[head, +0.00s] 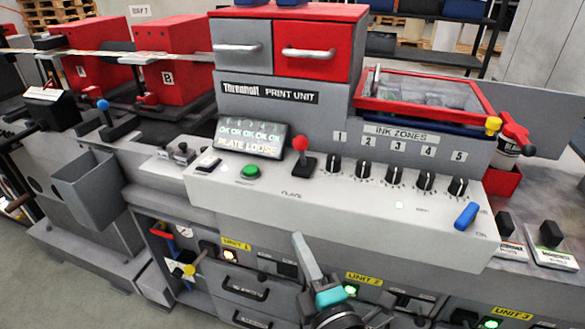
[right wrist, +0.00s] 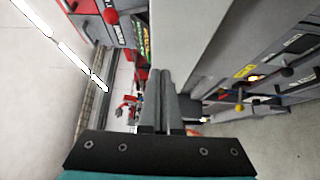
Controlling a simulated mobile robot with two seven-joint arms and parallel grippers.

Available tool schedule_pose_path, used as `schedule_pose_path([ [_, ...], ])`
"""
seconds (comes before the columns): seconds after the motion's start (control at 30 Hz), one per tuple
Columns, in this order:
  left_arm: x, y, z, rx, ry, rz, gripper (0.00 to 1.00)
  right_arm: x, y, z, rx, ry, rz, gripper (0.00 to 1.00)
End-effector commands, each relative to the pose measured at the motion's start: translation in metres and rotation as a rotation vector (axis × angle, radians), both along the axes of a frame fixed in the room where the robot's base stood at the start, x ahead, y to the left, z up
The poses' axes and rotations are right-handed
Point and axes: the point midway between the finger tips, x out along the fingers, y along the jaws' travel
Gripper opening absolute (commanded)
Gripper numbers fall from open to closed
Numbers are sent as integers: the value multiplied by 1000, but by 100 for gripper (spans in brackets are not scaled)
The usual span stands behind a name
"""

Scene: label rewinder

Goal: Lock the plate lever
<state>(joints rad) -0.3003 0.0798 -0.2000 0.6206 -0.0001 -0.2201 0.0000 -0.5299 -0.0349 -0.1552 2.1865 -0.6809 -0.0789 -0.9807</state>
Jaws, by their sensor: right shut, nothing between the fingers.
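The plate lever (head: 301,146) has a red ball knob and a black base. It stands upright on the grey console, right of a display (head: 250,137) that reads "PLATE LOOSE". My right gripper (head: 300,240) is in front of the console face, below and apart from the lever. Its fingers are shut and empty, also in the right wrist view (right wrist: 160,75). A red ball (right wrist: 110,16) near the top left of that view looks like the lever's knob. My left gripper is not in view.
On the console are a green button (head: 250,172), several black ink-zone knobs (head: 393,174) and a blue handle (head: 467,216). Above stand grey and red drawers (head: 316,52) and a red-framed tray (head: 420,96). Drawers with handles (head: 246,288) lie below the console edge.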

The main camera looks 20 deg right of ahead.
Motion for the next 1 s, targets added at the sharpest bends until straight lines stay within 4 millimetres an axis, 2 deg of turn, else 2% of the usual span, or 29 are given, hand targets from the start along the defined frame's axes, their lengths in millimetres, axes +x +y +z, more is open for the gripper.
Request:
schedule_pose_path([
  [0.03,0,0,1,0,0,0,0,-2,-3,20,-34,-41,-10,0],
  [0.1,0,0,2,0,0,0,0,-5,-6,40,-74,-85,-21,0],
  [0.2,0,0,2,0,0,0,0,-8,-8,60,-114,-127,-33,0],
  [0.3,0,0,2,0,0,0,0,-10,-10,69,-135,-147,-40,0],
  [0.77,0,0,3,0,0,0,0,-7,-10,72,-138,-152,-40,0],
  [1.0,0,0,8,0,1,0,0,16,-9,78,-140,-157,-39,0],
])
